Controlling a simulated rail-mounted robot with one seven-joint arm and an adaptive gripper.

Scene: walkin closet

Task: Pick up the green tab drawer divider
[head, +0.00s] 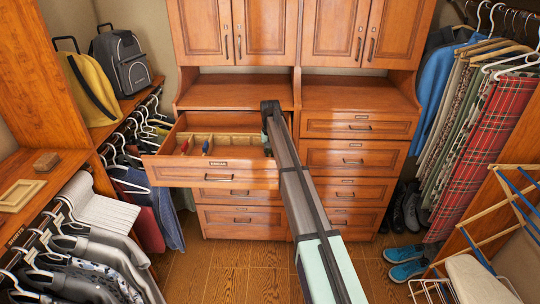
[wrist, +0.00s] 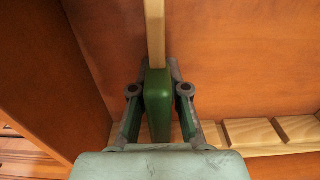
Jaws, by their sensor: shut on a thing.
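The green tab drawer divider is a pale wooden strip with a rounded green end block (wrist: 158,88), seen in the wrist view. My gripper (wrist: 159,100) is shut on the green block, with one finger on each side. The strip runs away from the gripper toward the top of the wrist view. In the head view, my arm reaches into the right side of the open drawer (head: 222,174) and hides most of the gripper and the green tab. I cannot tell whether the divider is clear of the drawer floor.
A divider with a red tab (head: 184,147) and one with a blue tab (head: 206,146) stand left in the drawer. A notched wooden rail (wrist: 265,135) lies right of the gripper in the wrist view. Cabinet doors (head: 262,28) rise behind, and hanging clothes flank both sides.

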